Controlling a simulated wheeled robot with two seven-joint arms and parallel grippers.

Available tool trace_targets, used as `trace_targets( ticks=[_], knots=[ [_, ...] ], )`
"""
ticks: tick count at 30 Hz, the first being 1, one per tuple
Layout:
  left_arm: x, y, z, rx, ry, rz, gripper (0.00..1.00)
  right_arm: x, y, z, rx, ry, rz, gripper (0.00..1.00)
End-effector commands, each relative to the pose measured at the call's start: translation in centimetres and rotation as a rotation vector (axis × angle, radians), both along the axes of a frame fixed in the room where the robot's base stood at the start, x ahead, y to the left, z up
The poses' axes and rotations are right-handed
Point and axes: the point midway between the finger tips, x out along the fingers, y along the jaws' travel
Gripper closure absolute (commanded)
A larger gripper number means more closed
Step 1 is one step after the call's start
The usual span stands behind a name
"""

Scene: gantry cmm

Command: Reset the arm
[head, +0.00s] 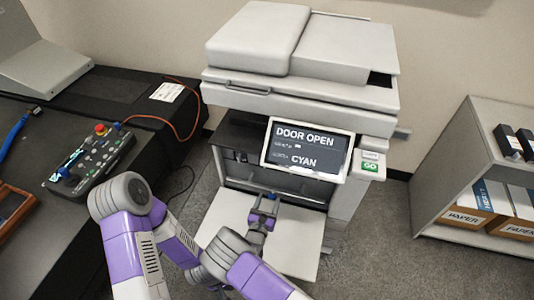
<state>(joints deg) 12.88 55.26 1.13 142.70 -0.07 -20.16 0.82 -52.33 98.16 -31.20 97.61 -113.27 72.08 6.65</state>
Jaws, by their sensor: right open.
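A large white copier (300,90) stands against the wall. Its front door (295,245) is folded down flat like a shelf, leaving a dark opening behind. Its screen (308,150) reads "DOOR OPEN" and "CYAN". My right gripper (266,199) is open above the lowered door, close in front of the opening. My purple and white arm links cover part of the door. My left gripper does not show.
A green "GO" label (370,166) is right of the screen. A dark bench (60,215) on the left bears a control pendant (90,160) and an orange cable (180,128). A grey shelf (447,165) with paper boxes (468,216) stands right. Carpet between copier and shelf is clear.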

Motion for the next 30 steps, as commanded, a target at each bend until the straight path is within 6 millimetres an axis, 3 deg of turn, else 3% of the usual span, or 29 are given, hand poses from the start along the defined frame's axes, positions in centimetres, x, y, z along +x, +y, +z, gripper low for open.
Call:
trace_targets(
  ticks=[6, 8, 11, 14, 15, 19, 21, 24, 27, 30],
  knots=[
    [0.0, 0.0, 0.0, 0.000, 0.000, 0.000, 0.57, -0.2, -0.8, -0.3, 0.010, 0.015, -0.028, 0.38],
    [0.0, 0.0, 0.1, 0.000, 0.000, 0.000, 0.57, -0.6, -2.2, -0.8, 0.029, 0.045, -0.079, 0.38],
    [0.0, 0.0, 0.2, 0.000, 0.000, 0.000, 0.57, -2.4, -6.5, -2.7, 0.099, 0.140, -0.248, 0.38],
    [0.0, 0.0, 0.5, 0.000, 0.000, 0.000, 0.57, -6.5, -11.7, -5.5, 0.223, 0.277, -0.501, 0.38],
    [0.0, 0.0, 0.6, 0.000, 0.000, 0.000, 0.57, -8.8, -13.5, -6.7, 0.286, 0.335, -0.616, 0.38],
    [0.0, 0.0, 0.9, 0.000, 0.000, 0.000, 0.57, -17.6, -16.7, -10.0, 0.536, 0.515, -1.004, 0.38],
    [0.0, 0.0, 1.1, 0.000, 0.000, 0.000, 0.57, -22.2, -16.4, -11.1, 0.694, 0.589, -1.210, 0.38],
    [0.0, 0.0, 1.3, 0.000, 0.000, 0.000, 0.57, -27.3, -14.5, -11.5, 0.930, 0.651, -1.477, 0.38],
    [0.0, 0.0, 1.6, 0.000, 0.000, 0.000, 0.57, -30.6, -11.3, -11.0, 1.191, 0.659, -1.732, 0.38],
    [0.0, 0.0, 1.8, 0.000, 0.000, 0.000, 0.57, -31.8, -8.0, -9.6, 1.484, 0.591, -1.975, 0.38]
  ],
)
